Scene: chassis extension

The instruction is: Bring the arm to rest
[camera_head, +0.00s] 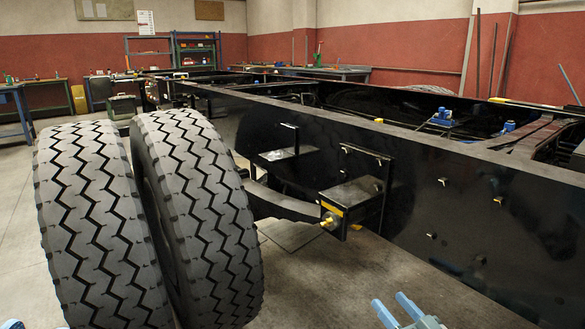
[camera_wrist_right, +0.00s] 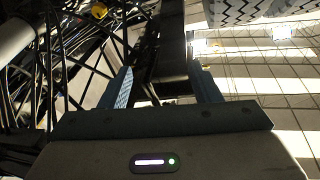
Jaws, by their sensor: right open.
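My right gripper (camera_head: 391,303) shows at the bottom edge of the head view, its two light blue fingers apart with nothing between them. In the right wrist view its fingers (camera_wrist_right: 162,82) stand apart, with a dark vertical part visible beyond the gap. In the head view the gripper is in front of the black truck chassis (camera_head: 290,135), low and close to the camera. Whether it touches anything cannot be told.
Two large tyres (camera_head: 205,215) stand at the left. A black bracket with a yellow-marked block (camera_head: 350,205) sticks out of the chassis side. Bare floor (camera_head: 330,275) lies between the tyres and the chassis. Workbenches (camera_head: 320,73) and shelves (camera_head: 196,50) stand at the back.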

